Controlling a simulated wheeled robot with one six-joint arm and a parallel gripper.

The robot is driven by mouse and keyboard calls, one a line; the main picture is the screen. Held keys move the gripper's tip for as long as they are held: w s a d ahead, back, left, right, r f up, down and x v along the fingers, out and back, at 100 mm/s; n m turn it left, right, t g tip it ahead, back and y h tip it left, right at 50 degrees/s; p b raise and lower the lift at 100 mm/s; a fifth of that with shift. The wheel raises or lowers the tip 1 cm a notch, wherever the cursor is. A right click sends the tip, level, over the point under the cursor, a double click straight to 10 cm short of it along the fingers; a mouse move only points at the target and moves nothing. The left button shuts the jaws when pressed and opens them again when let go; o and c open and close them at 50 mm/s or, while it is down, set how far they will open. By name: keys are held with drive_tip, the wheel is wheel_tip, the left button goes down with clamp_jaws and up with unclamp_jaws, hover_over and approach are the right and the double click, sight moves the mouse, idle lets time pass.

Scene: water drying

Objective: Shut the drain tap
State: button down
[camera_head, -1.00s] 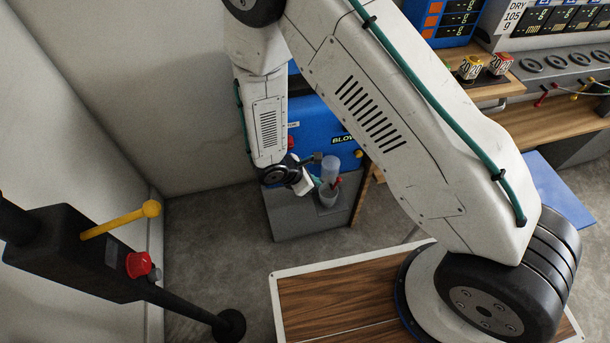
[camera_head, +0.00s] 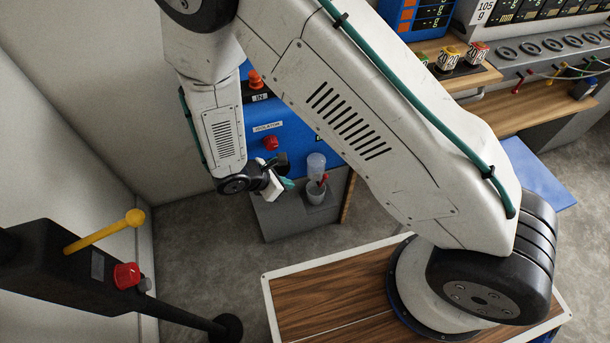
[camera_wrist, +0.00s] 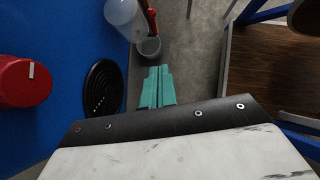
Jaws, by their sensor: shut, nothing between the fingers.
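A small red lever (camera_head: 323,180), which looks like the drain tap's handle, stands beside a clear bowl (camera_head: 316,164) above a grey cup (camera_head: 316,194) on the blue machine's front. In the wrist view the red lever (camera_wrist: 152,22) lies between the clear bowl (camera_wrist: 122,14) and the grey cup (camera_wrist: 149,47). I cannot tell the tap's setting. My gripper (camera_head: 289,184) is left of the cup in the head view, apart from the lever. Its teal fingers (camera_wrist: 157,87) are together and empty, pointing towards the cup in the wrist view.
The blue machine (camera_head: 293,134) carries a red isolator knob (camera_head: 271,143); a black round disc (camera_wrist: 103,88) lies close left of my fingers. A dark post with a yellow lever (camera_head: 105,231) and red button (camera_head: 126,275) stands at left. Bare floor (camera_head: 205,235) lies between.

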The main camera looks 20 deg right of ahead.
drive_tip(key=h, duration=0.1)
drive_tip(key=a+h, duration=0.1)
drive_tip(key=h, duration=0.1)
drive_tip(key=shift+w+a+f+t, duration=0.2)
drive_tip(key=shift+w+a+t, duration=0.05)
drive_tip(key=shift+a+t, duration=0.1)
approach(323, 177)
drive_tip(key=f+x, duration=0.1)
drive_tip(key=x, duration=0.5)
drive_tip(key=shift+w+d, duration=0.1)
drive_tip(key=shift+d, duration=0.15)
drive_tip(key=shift+d+r, duration=0.1)
